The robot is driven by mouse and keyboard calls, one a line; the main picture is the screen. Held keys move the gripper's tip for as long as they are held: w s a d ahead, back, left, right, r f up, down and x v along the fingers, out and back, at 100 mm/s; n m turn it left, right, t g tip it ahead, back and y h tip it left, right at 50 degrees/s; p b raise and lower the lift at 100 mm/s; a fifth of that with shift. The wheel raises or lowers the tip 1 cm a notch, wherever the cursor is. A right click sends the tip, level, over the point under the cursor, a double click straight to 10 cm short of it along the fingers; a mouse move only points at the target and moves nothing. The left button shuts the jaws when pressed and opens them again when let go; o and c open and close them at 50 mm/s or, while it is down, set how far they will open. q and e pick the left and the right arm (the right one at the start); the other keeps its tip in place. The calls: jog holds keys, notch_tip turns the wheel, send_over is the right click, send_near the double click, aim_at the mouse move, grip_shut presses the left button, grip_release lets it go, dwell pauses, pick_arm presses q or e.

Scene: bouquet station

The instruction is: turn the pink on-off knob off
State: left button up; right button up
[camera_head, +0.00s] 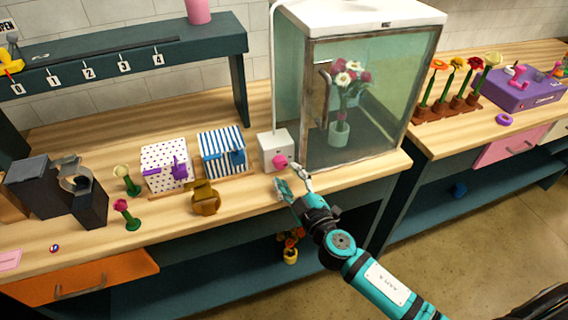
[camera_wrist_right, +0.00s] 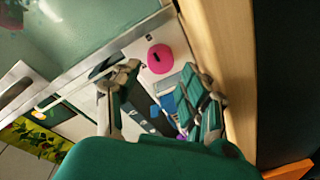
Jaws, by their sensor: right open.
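The pink on-off knob (camera_head: 280,162) is round and sits on the front of a small white box (camera_head: 271,147) beside the glass cabinet. In the right wrist view the pink knob (camera_wrist_right: 160,59) shows a dark spot at its centre, just beyond the fingertips. My right gripper (camera_head: 288,178) is open in front of and slightly below the knob. In the right wrist view its fingers (camera_wrist_right: 165,82) are spread apart with nothing between them, and I see no clear contact with the knob. My left gripper is not in view.
The glass cabinet (camera_head: 317,150) with a flower vase (camera_head: 339,133) stands right of the box. A blue striped box (camera_head: 222,151), a dotted box (camera_head: 166,165) and a brown pot (camera_head: 205,198) stand to the left. The orange drawer (camera_head: 84,277) is open. The counter's front edge is close under my gripper.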

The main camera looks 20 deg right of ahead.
aim_at(281, 165)
jog(key=shift+w+a, duration=0.15)
jog(key=shift+w, duration=0.75)
jog(key=shift+w+a, duration=0.1)
jog(key=shift+w, duration=0.8)
jog(key=c, duration=0.9)
